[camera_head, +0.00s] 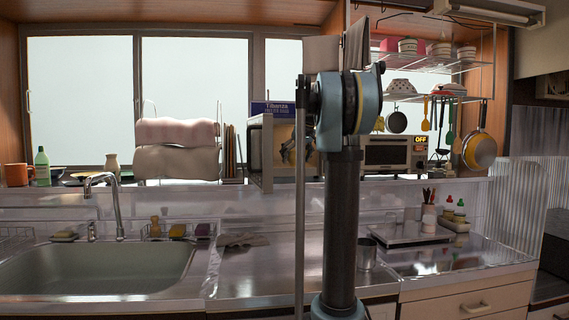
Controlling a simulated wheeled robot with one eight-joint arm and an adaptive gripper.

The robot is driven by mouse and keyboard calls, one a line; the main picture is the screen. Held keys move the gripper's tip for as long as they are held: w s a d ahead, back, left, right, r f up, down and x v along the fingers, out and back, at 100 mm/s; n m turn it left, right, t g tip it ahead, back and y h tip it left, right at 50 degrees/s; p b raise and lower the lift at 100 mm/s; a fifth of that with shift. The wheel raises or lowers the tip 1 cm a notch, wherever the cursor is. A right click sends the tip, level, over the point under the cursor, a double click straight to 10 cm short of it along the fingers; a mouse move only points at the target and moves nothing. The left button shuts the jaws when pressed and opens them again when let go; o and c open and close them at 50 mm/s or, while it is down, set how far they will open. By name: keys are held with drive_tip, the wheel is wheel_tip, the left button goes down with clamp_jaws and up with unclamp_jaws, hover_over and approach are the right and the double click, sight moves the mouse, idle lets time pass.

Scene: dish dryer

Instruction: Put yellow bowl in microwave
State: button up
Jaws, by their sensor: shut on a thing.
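A boxy metal appliance (259,150), which looks like a microwave, stands on the shelf behind the counter, left of my arm. Its front seems open, with a brownish inside.
A blue sign box (273,108) sits on the appliance. A sink (95,270) is at left, a metal cup (366,254) on the counter. Pans and utensils hang at right. The middle counter is mostly clear.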

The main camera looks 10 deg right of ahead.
sight(298, 161)
drive_tip(key=w+a, duration=0.1)
drive_tip(key=w, duration=0.1)
drive_tip(key=w+a, duration=0.1)
drive_tip(key=w, duration=0.2)
drive_tip(key=w+a, duration=0.1)
drive_tip(key=w, duration=0.2)
drive_tip(key=shift+w+a, duration=0.2)
drive_tip(key=shift+a, duration=0.05)
drive_tip(key=shift+w+a+f, duration=0.1)
drive_tip(key=shift+w+f, duration=0.1)
drive_tip(key=shift+f, duration=0.55)
drive_tip(key=shift+f, duration=0.1)
drive_tip(key=o, duration=1.2)
drive_tip(key=shift+s+r, duration=0.25)
drive_tip(key=shift+r, duration=0.15)
drive_tip(key=s+d, duration=0.1)
drive_tip(key=s, duration=0.2)
drive_tip(key=s+d, duration=0.2)
drive_tip(key=s, duration=0.2)
drive_tip(key=s+d, duration=0.2)
drive_tip(key=s, duration=0.2)
drive_tip(key=shift+s+r, duration=0.15)
drive_tip(key=shift+r, duration=0.05)
